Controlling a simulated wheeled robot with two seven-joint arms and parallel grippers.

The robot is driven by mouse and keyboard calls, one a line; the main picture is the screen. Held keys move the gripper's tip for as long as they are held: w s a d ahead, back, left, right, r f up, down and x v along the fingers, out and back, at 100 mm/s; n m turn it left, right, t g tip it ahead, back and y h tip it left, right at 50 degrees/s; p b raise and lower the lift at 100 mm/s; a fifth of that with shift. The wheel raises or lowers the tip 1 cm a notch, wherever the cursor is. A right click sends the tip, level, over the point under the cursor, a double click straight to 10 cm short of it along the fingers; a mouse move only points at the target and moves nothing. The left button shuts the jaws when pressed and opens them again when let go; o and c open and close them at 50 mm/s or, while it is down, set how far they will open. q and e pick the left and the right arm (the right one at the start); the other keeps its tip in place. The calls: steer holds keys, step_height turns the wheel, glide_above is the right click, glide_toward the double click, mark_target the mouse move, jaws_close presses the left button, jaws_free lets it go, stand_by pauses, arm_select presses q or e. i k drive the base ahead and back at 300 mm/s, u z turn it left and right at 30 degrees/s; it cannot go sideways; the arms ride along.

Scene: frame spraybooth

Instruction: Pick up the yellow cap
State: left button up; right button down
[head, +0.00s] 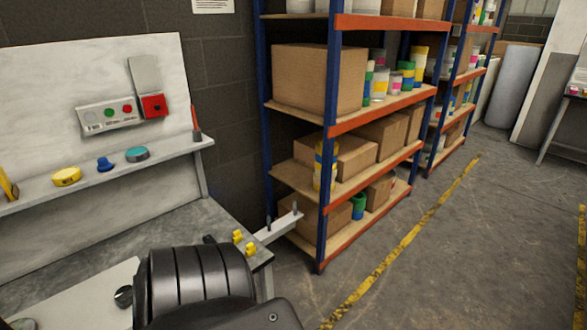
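The yellow cap (66,177) is a low, round yellow piece lying on the narrow grey ledge (170,156) at the left. A blue piece (105,164) with a raised middle and a round teal cap (137,154) lie to its right on the same ledge. Nothing touches the yellow cap. A dark ribbed part of my own arm (200,280) fills the lower left and covers part of the bench below.
A switch panel (108,114) is above the ledge. Floor right of the shelving is clear.

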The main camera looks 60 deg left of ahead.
mark_target(251, 251)
steer(key=u, duration=0.25)
steer(key=i, duration=1.05)
steer(key=u, duration=1.4)
steer(key=i, duration=0.7)
steer(key=u, duration=0.65)
